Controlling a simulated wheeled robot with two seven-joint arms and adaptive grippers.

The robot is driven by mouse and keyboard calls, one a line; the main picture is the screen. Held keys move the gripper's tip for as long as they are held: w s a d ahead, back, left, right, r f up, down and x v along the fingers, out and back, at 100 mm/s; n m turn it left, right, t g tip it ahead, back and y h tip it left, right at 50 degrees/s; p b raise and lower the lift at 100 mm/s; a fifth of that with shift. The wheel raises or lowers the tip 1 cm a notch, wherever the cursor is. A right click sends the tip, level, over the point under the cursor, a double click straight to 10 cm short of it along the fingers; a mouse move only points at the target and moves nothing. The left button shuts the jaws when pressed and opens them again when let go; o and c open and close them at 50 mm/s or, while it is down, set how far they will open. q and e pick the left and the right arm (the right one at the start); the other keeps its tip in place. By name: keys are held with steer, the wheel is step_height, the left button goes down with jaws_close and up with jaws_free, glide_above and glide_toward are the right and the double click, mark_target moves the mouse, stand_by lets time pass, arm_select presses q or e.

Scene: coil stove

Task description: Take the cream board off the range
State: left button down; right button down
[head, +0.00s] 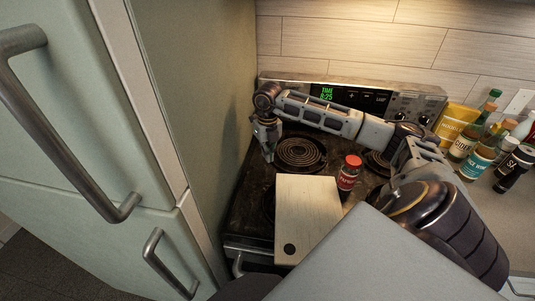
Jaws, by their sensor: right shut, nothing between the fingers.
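The cream board (308,215) lies on the front of the range (243,212), covering part of the cooktop. It has a dark round spot near its front left corner. My right gripper (268,154) is shut and empty. It points down over the back left of the range, beside the back left coil (301,152) and apart from the board. My right arm reaches in from the right across the back of the cooktop. My left gripper is not in view.
A red-labelled jar (349,173) stands right by the board's back right corner. A refrigerator (85,150) rises close along the range's left. Several bottles (478,158) and a yellow bag (455,122) crowd the right counter. The control panel (345,94) borders the back.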

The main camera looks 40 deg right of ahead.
steer(key=shift+r, duration=3)
steer(key=c, duration=2.2)
jaws_free()
